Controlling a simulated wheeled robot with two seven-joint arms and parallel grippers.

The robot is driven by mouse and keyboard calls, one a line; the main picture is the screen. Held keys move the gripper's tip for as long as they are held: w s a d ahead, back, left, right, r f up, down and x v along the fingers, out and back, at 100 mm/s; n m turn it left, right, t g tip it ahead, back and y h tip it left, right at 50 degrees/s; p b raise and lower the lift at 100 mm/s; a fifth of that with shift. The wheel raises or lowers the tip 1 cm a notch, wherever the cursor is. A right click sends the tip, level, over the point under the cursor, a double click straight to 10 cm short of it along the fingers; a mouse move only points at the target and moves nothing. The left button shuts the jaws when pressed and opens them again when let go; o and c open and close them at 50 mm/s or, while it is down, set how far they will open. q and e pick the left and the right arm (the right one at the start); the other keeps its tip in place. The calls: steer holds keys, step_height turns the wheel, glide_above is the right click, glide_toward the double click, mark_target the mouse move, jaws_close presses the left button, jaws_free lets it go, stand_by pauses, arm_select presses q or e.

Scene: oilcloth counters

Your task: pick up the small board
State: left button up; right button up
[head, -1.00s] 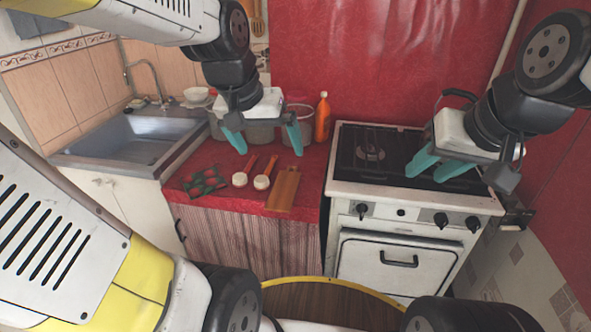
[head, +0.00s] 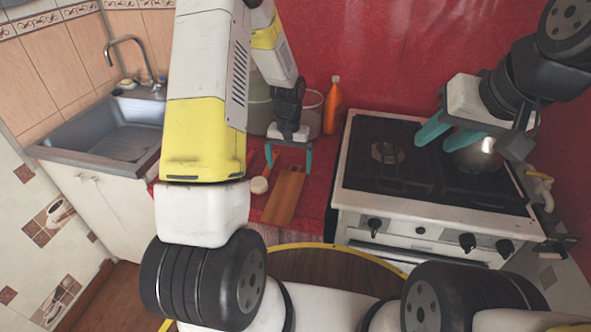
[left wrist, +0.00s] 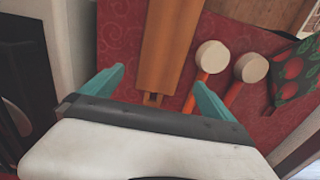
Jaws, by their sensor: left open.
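The small board (head: 284,198) is a narrow brown wooden board lying flat on the red counter, left of the stove. It also shows in the left wrist view (left wrist: 170,45), with its notched end towards my gripper. My left gripper (head: 289,160) is open above the far end of the board. In the left wrist view its teal fingers (left wrist: 155,95) stand apart, one on each side of the board's line, and nothing is between them that I can see held. My right gripper (head: 450,135) hangs over the stove, its teal fingers apart and empty.
Two round-headed mallet-like tools (left wrist: 211,57) lie beside the board, with a patterned cloth item (left wrist: 296,75) beyond them. An orange bottle (head: 332,106) and pots (head: 309,112) stand behind. The stove (head: 433,205) is on the right; a kettle (head: 475,157) sits under my right gripper.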

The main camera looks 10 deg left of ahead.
mark_target(289, 183)
arm_select(q)
step_height(289, 183, down, 7)
steer(key=shift+w+a+r, duration=0.1)
steer(key=c, duration=1.5)
steer(key=shift+o, duration=0.2)
steer(key=shift+r, duration=0.1)
